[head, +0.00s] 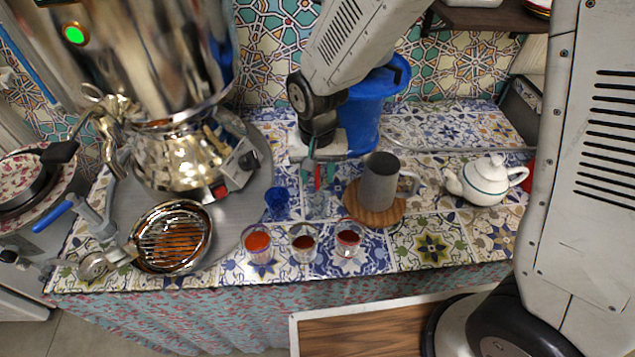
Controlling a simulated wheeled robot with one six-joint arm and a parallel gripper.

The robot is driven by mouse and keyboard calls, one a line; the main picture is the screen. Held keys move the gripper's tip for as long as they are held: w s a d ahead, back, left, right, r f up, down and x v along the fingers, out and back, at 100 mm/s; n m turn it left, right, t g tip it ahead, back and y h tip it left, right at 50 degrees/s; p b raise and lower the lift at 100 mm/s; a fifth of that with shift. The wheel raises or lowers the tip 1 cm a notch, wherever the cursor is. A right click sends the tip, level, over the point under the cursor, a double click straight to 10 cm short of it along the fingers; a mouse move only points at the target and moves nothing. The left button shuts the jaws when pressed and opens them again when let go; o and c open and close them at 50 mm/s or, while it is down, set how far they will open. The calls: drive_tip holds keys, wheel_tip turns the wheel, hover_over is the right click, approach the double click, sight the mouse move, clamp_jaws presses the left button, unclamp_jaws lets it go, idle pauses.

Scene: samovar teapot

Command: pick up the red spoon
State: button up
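The red spoon (318,178) shows as a thin upright red strip above a clear glass (318,206). Its lower part is hard to make out through the glass. My gripper (318,175) points down over the glass from the back, with its teal fingers on either side of the red strip. The fingers look apart, with small gaps beside the spoon. The top of the spoon is hidden by my gripper.
A blue glass (277,203) stands close left. A grey mug (379,182) on a wooden coaster (367,213) stands close right. Several filled glasses (303,243) line the front edge. The samovar (180,150) is left, a white teapot (486,182) right, a blue container (368,118) behind.

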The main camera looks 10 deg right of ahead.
drive_tip(key=shift+f, duration=0.7)
clamp_jaws()
drive_tip(key=shift+r, duration=0.1)
